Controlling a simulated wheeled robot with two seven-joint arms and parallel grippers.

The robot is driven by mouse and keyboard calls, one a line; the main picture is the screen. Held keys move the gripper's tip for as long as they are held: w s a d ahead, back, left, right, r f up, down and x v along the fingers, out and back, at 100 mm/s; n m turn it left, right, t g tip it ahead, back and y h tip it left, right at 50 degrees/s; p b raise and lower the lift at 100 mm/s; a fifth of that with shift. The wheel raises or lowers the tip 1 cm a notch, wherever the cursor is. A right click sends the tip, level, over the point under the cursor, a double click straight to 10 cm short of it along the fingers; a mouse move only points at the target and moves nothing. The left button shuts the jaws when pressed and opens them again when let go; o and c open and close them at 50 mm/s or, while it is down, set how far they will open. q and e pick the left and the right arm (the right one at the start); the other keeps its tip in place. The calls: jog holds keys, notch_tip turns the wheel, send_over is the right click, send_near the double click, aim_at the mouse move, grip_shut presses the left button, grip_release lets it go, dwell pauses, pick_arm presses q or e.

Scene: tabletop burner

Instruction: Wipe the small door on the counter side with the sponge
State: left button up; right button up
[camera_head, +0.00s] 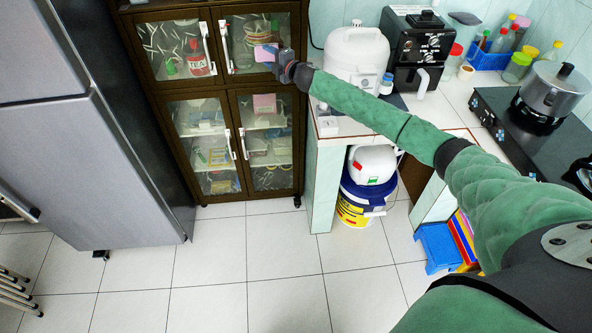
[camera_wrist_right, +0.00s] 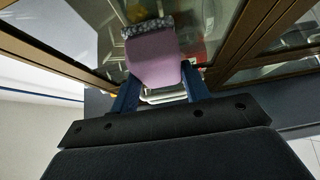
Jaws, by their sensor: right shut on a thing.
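My right gripper (camera_head: 286,69) reaches from the right to the upper right glass door (camera_head: 242,27) of the brown cabinet. It is shut on a pink sponge (camera_head: 265,53) with a dark grey speckled edge. In the right wrist view the sponge (camera_wrist_right: 154,58) sits between the two blue fingers (camera_wrist_right: 160,90), its dark edge pointing away at the glass. The sponge overlaps the door's lower part; whether it touches the glass I cannot tell. The door looks closed. My left gripper is not in view.
Below are two more glass doors with white handles (camera_head: 243,143). A grey fridge (camera_head: 90,120) stands left. Right is a tiled counter with a white container (camera_head: 355,55), a black air fryer (camera_head: 417,48) and a pot (camera_head: 553,88) on a stove. The tiled floor (camera_head: 240,260) in front is clear.

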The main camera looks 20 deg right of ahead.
jog(key=shift+w, duration=0.25)
